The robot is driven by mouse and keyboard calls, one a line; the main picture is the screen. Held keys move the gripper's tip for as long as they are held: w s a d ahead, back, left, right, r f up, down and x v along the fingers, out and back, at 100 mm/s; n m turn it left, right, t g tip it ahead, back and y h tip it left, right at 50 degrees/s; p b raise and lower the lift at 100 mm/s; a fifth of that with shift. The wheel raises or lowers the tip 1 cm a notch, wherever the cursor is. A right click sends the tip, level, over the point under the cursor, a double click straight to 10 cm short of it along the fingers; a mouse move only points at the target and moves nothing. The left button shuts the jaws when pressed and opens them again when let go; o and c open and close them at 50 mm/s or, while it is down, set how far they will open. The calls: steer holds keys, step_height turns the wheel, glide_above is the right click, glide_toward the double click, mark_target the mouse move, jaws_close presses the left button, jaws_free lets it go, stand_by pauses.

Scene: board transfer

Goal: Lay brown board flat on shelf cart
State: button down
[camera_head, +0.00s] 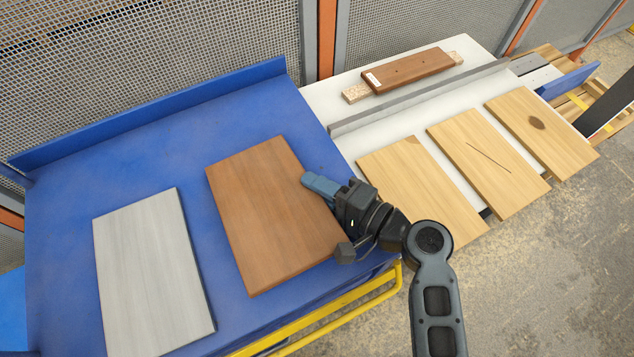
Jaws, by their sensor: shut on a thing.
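The brown board (265,215) is flat and level over the blue top of the shelf cart (90,175), right of its middle. My gripper (318,188) is at the board's right edge, shut on it, with one blue finger showing on the board's upper face. The other finger is hidden under the board or behind the gripper body. I cannot tell whether the board's underside touches the cart top or is slightly above it.
A grey board (150,270) lies on the cart, left of the brown board, with a gap between. A raised blue lip (160,108) runs along the cart's back. A white table (375,130) at right holds several light wooden boards, a metal fence (420,95) and a brown wooden piece (405,70).

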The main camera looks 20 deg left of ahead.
steer(key=shift+f, duration=0.35)
steer(key=c, duration=1)
jaws_free()
steer(key=shift+f, duration=0.15)
steer(key=shift+s, duration=0.1)
steer(key=shift+c, duration=0.2)
steer(key=h+p, duration=0.1)
steer(key=p, duration=0.2)
steer(key=r+h+p, duration=0.1)
steer(key=p, duration=0.2)
steer(key=shift+d+g+h, duration=0.15)
steer(key=shift+g+h, duration=0.15)
steer(key=shift+f, duration=0.1)
steer(key=h, duration=0.2)
steer(key=r+g+h, duration=0.1)
steer(key=h, duration=0.2)
steer(key=shift+d+h, duration=0.2)
steer(key=shift+h, duration=0.1)
steer(key=shift+d+g+h, duration=0.2)
steer(key=shift+g+h, duration=0.1)
steer(key=shift+h, duration=0.7)
